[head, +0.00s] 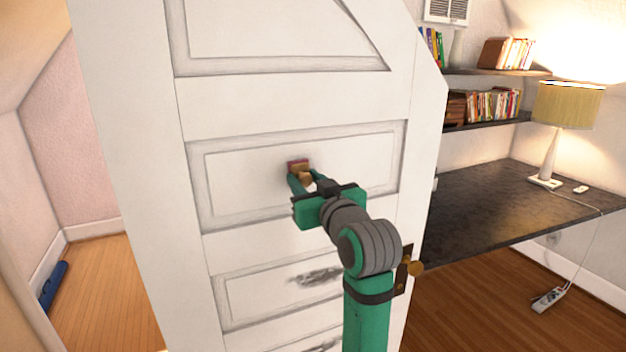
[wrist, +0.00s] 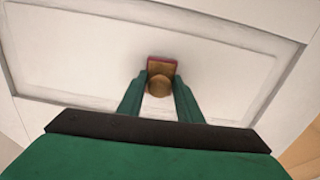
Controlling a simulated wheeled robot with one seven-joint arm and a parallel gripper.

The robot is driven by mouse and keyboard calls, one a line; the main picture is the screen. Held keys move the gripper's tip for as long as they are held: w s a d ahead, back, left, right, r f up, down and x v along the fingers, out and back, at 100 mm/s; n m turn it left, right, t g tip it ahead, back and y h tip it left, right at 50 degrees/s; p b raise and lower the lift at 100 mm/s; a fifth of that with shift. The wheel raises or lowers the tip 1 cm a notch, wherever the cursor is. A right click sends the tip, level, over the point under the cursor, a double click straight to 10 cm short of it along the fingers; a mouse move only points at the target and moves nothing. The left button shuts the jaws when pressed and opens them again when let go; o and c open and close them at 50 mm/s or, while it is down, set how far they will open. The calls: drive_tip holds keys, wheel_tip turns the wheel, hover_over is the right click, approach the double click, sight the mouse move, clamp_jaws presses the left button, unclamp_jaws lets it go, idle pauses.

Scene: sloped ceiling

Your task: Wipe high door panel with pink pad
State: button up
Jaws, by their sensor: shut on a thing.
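The white door (head: 270,105) stands in front of me, with several recessed panels and a slanted top right corner. My gripper (head: 301,178) is at the panel (head: 240,185) just above the door's middle. It is shut on the pad (head: 298,163), which has a pink face and a brown wooden back with a round knob. In the wrist view the pad (wrist: 162,66) sits between the green fingers, its pink edge at or very near the panel (wrist: 90,55); I cannot tell whether it touches.
A brass door knob (head: 416,268) sits on the door's right side, near my arm. Right of the door are a dark desk (head: 510,210) with a lamp (head: 560,115), and shelves of books (head: 490,105). Wooden floor (head: 105,290) lies open at left, with a blue roll (head: 53,284) by the wall.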

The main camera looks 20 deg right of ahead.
drive_tip(key=shift+a, duration=0.45)
drive_tip(key=shift+a, duration=1.65)
drive_tip(key=shift+a, duration=0.1)
drive_tip(key=s, duration=0.6)
drive_tip(key=shift+s, duration=0.15)
drive_tip(key=shift+s, duration=1.45)
